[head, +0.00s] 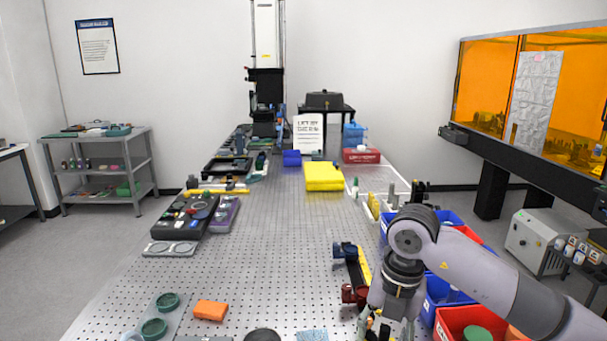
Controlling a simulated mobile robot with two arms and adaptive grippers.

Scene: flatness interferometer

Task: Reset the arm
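My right arm (470,260) comes in from the lower right and bends down at a grey elbow-like joint over the right side of the perforated table (285,240). Its lower end reaches the bottom edge of the head view. My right gripper (385,328) is there, partly cut off, and its fingers are too unclear to tell open from shut. It is beside a dark blue and red device with a yellow strip (362,265). My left arm and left gripper are not in view.
Blue and red bins (440,320) line the table's right side, partly behind my arm. An orange block (210,310) and green rings (167,301) lie at the front left. A yellow block (323,176) sits farther back. The table's middle is clear.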

